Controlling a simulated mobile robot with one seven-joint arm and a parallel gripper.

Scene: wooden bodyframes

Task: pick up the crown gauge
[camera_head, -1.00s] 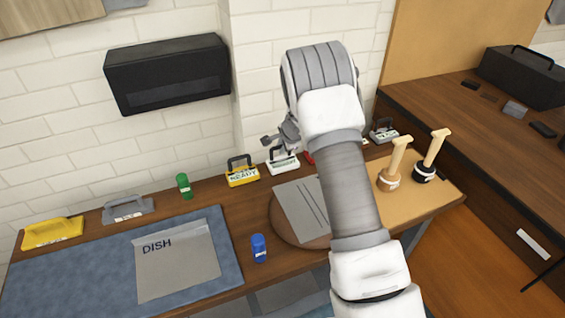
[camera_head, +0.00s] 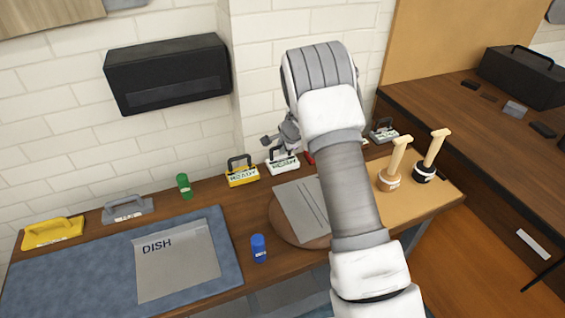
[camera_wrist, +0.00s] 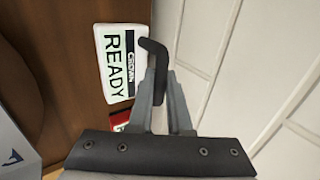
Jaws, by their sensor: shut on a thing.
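The crown gauge (camera_wrist: 116,62) is a white block with a green-edged READY label and the word CROWN. It has a dark handle (camera_wrist: 153,48) and fills the upper left of the wrist view. My gripper (camera_wrist: 160,82) is shut on this handle, with a grey finger on either side of it. In the head view the crown gauge (camera_head: 284,163) is at the back of the wooden bench by the wall, and my gripper (camera_head: 287,138) reaches it from above, partly hidden by my arm.
A yellow READY gauge (camera_head: 242,177) stands just left, and a red thing (camera_wrist: 120,122) lies close by. A round board with a grey sheet (camera_head: 300,208) is in front. Two wooden-handled tools (camera_head: 391,178) stand at right. The white brick wall (camera_head: 262,95) is close behind.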

